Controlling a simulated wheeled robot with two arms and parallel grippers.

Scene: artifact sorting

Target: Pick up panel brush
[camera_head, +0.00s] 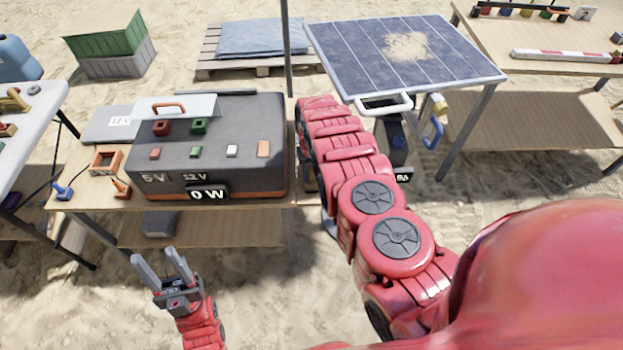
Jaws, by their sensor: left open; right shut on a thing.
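A dark blue solar panel (345,45) with a sandy dust patch (410,46) stands tilted on a metal frame at the upper right. I cannot make out the panel brush for certain. A blue loop handle (433,134) and a small yellow-and-white piece (438,104) show below the panel's front edge, beside a white handle (385,104). My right arm reaches up the middle to just left of the panel; its gripper is hidden. My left gripper (163,263) is open and empty, in front of the left bench and below its top.
A grey power box (270,160) reading 0 W stands on the left wooden bench (90,203). Green and grey crates (115,55) and a pallet (207,53) stand behind. A table (482,35) is at the far right. Open sand (530,175) lies between.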

